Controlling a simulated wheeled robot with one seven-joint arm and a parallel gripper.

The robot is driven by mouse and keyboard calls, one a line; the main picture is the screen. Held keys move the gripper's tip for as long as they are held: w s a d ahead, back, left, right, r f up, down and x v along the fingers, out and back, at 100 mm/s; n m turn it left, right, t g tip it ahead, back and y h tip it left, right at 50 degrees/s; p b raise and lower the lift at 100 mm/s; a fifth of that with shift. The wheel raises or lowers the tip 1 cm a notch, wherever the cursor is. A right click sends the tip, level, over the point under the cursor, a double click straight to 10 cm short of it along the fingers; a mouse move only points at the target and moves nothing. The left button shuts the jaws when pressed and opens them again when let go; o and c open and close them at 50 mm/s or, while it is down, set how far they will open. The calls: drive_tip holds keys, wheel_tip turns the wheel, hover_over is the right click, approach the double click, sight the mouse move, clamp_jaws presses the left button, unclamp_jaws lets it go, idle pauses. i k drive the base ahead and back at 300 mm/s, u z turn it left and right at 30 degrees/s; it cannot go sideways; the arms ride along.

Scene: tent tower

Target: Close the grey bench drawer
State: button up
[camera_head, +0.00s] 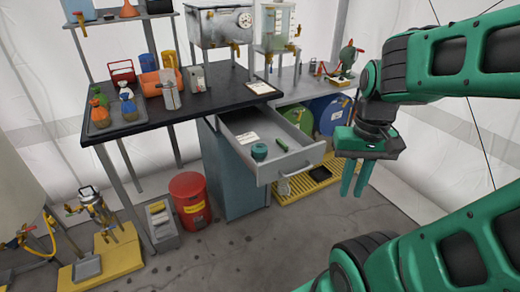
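The grey bench drawer (298,164) is pulled out from the bench, below the worktop at the middle of the picture. Its front panel faces right and toward me and has a handle near its lower middle. Inside lie a white paper, a teal roll (259,151) and a dark green object (257,143). My gripper (356,188) hangs with its two green fingers pointing down, to the right of the drawer front and apart from it in the picture. A narrow gap shows between the fingers, and nothing is seen between them.
The black worktop (190,104) carries bottles, cans and a tray. A red bin (190,200) stands left of the blue-grey cabinet (238,180). A yellow slatted pallet (300,185) lies beneath the drawer. Grey floor in front is clear.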

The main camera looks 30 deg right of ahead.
sight(303, 154)
drive_tip(key=z, duration=0.25)
drive_tip(key=k, duration=0.5)
drive_tip(key=z, duration=0.5)
drive_tip(key=k, duration=0.8)
drive_tip(key=z, duration=0.85)
drive_tip(key=i, duration=1.2)
drive_tip(key=z, duration=0.3)
drive_tip(key=i, duration=1.3)
drive_tip(key=u, duration=0.9)
drive_tip(key=i, duration=1.1)
drive_tip(key=u, duration=0.55)
